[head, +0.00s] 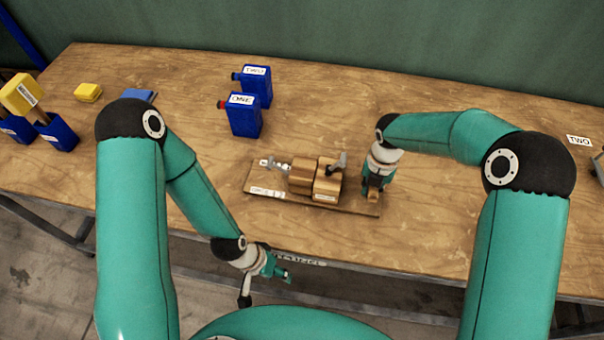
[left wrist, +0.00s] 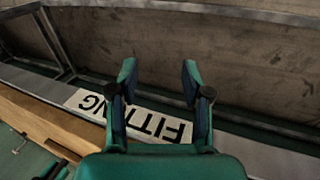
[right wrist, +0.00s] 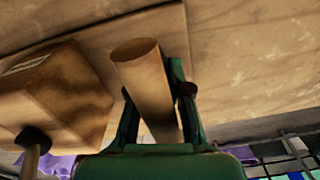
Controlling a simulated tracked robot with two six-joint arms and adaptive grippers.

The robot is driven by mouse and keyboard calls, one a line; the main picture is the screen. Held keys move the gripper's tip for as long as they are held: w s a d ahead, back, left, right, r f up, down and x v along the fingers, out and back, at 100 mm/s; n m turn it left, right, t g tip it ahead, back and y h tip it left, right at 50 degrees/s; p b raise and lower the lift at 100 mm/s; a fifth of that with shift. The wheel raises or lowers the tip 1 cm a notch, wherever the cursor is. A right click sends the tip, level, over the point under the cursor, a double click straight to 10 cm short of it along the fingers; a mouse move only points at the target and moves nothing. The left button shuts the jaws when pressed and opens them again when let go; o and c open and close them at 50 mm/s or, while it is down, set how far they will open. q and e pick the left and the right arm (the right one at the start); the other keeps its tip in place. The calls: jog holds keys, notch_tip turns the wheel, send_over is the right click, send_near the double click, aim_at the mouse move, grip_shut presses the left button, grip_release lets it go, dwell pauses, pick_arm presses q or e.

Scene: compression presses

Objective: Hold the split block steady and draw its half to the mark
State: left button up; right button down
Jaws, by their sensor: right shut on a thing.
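The split wooden block (head: 315,178) sits on a thin wooden board (head: 262,194), its two halves side by side with a dark seam. A grey metal piece with a dark end stands at the block's right half. The block also shows at the left in the right wrist view (right wrist: 60,95). My right gripper (head: 373,190) is at the board's right end, shut on a round wooden peg (right wrist: 148,85). I cannot tell what the peg joins. My left gripper (head: 272,272) is open and empty beyond the table's front edge; its spread fingers show in the left wrist view (left wrist: 158,85).
Blue containers labelled ONE (head: 243,115) and TWO (head: 256,82) stand behind the board. A yellow block (head: 88,92) and blue and yellow containers are at the far left. A FITTING label (left wrist: 130,117) is on the table's front edge.

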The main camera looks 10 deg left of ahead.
pick_arm(q)
jog(key=shift+o, duration=0.6)
jog(key=m, duration=0.2)
jog(key=shift+s+d+r+m, duration=0.1)
jog(key=shift+s+d+m, duration=0.1)
jog(key=shift+d+m, duration=0.1)
notch_tip(320, 180, up, 27)
jog(key=m+y, duration=0.4)
jog(key=m, duration=1.1)
send_over(270, 161)
jog(key=shift+f, duration=6.1)
grip_shut()
